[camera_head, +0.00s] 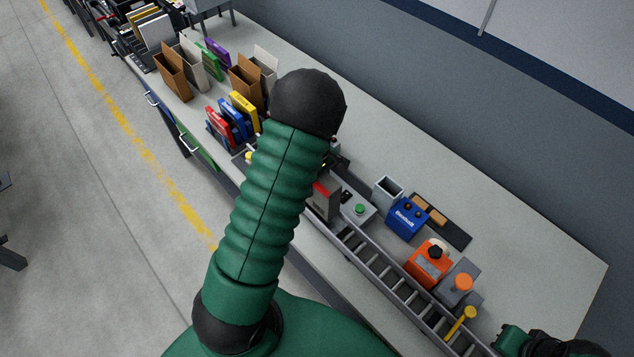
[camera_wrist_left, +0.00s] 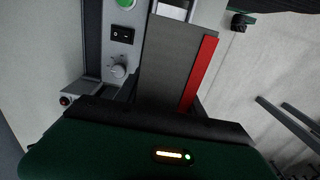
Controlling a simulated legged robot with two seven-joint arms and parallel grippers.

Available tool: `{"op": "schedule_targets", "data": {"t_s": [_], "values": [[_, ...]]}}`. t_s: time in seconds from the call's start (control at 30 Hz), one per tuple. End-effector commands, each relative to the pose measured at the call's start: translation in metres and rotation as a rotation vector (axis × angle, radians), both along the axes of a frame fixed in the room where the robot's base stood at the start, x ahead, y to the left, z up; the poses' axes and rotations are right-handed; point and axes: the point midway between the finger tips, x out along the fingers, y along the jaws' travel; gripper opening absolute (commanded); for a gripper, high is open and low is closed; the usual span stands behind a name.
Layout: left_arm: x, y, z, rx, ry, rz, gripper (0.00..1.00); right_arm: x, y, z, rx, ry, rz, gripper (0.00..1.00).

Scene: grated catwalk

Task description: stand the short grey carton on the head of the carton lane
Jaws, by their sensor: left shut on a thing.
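The short grey carton (camera_head: 325,202) with a red stripe shows just right of my green left arm in the head view, by the upper end of the visible roller lane (camera_head: 388,278). It also fills the middle of the left wrist view (camera_wrist_left: 172,65), its red stripe along the right side. My left gripper (camera_wrist_left: 150,112) is shut on it; the arm hides the gripper in the head view. I cannot tell whether the carton's base touches the lane. My right gripper (camera_head: 525,342) is partly in view at the bottom right; its fingers are unclear.
A control box (camera_head: 360,210) with a green button stands close beside the carton. A grey bin (camera_head: 386,191), a blue box (camera_head: 407,217) and an orange device (camera_head: 428,263) stand along the lane. Several open cartons (camera_head: 172,72) and coloured boxes stand at upper left. The bench's right side (camera_head: 530,270) is clear.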

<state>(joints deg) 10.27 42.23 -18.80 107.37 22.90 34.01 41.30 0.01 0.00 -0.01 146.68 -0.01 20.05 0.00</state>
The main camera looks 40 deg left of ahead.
Motion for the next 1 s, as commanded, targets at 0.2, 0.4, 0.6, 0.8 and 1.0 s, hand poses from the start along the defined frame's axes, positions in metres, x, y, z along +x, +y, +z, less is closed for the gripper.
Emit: {"op": "schedule_targets", "data": {"t_s": [0.2,0.4,0.6,0.8,1.0], "values": [[0.0,0.0,-0.01,0.0,0.0,0.0,0.04,0.0,0.0,-0.007,0.0,0.0,0.0,0.0],[0.0,-0.001,-0.018,0.0,0.001,0.0,0.04,0.0,0.0,-0.013,0.0,0.0,0.0,0.0],[0.0,0.0,-0.027,0.0,0.001,0.0,0.04,0.0,0.0,-0.018,0.0,0.0,0.0,0.0],[0.0,0.0,-0.029,0.0,0.0,0.0,0.04,0.0,0.0,-0.019,0.0,0.0,0.0,0.0],[0.0,0.0,-0.029,0.0,0.0,0.0,0.61,0.0,0.0,-0.019,0.0,0.0,0.0,0.0]]}}
